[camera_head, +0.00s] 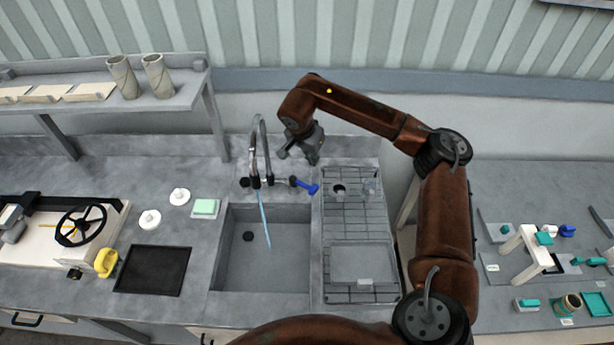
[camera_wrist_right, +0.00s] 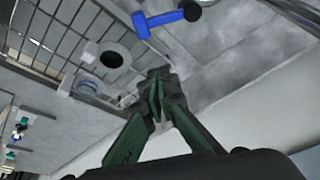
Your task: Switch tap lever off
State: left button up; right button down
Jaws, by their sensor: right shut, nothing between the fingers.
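The tap (camera_head: 262,150) stands behind the sink in the head view, with a tall curved spout. A blue stream of water (camera_head: 264,220) falls from it into the sink basin (camera_head: 290,245). The blue tap lever (camera_head: 305,186) sticks out to the right of the tap base; it also shows at the top of the right wrist view (camera_wrist_right: 166,18). My right gripper (camera_head: 298,155) is shut and empty, above and behind the lever and apart from it. Its fingertips show in the right wrist view (camera_wrist_right: 155,78), below the lever in the picture. My left gripper is not in view.
A wire drying rack (camera_head: 350,237) with a few items stands right of the sink. A green sponge (camera_head: 205,207) lies left of the sink. A shelf (camera_head: 180,108) with two brown rolls is at the back left. The wall is close behind the tap.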

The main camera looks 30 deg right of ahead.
aim_at(304, 187)
jog(key=x, duration=0.7)
jog(key=w+x, duration=0.1)
jog(key=x, duration=0.3)
jog(key=shift+a+r, duration=0.1)
jog(key=shift+a, duration=0.1)
jog(key=s+a, duration=0.1)
jog(key=a+p, duration=0.1)
jog(key=a, duration=0.1)
jog(key=shift+s+r, duration=0.15)
jog(key=shift+s, duration=0.25)
jog(key=shift+s+a, duration=0.15)
jog(key=shift+a, duration=0.05)
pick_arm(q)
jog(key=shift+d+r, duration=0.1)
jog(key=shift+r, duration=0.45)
